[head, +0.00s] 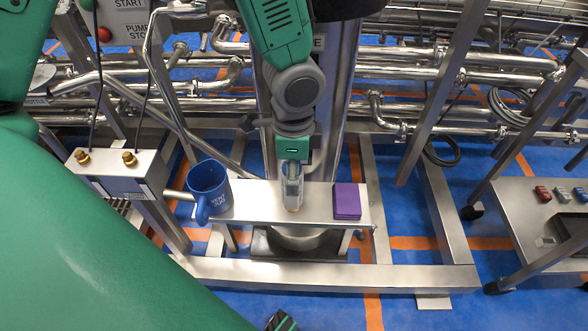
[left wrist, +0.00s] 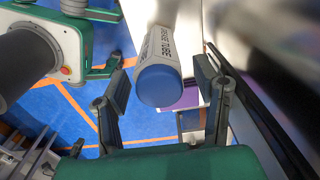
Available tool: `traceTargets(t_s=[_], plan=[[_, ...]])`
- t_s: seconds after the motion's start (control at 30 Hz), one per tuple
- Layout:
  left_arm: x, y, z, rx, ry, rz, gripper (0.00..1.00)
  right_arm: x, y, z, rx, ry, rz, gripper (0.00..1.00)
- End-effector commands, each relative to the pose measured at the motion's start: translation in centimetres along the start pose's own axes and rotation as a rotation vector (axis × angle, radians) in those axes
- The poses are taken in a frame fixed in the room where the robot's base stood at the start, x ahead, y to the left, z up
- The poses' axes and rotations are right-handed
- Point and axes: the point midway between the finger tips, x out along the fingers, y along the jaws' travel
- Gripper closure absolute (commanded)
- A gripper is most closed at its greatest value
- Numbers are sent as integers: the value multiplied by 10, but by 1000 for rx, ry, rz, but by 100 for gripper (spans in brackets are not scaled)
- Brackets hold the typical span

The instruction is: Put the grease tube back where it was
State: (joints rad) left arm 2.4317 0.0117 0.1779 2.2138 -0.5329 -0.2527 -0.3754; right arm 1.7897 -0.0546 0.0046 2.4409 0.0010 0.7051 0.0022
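The grease tube (head: 292,196), pale with a blue cap, stands upright on the narrow steel shelf (head: 260,196), between a blue mug and a purple box. In the left wrist view the grease tube (left wrist: 160,70) shows its lettering, with the blue cap towards the camera. My left gripper (head: 292,172) points down over the tube's upper part. In the left wrist view its fingers (left wrist: 163,90) are apart, one on each side of the tube, with visible gaps. The fingers hide part of the tube in the head view. My right gripper cannot be made out in either view.
The blue mug (head: 208,188) stands to the left on the shelf and the purple box (head: 347,201) to the right. A steel box with brass fittings (head: 118,172) is further left. Steel pipes (head: 400,90) and a column (head: 340,110) rise behind. A steel cart stands at the right.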

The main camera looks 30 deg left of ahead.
Motion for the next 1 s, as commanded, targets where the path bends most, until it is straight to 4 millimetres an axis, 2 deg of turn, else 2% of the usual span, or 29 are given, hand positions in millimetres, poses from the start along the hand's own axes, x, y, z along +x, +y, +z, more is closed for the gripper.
traceTargets(t_s=[0.23,0.7,0.83,1.0], plan=[[-9,0,0,0,2,-1,45,-3,0,0,0,-1,0,100],[-102,-1,-1,-1,3,-1,45,-38,0,-2,0,0,0,100],[-116,-1,0,-2,2,0,45,-42,0,-2,0,0,0,100],[-122,0,0,-1,0,1,45,-43,0,-2,0,0,0,100]])
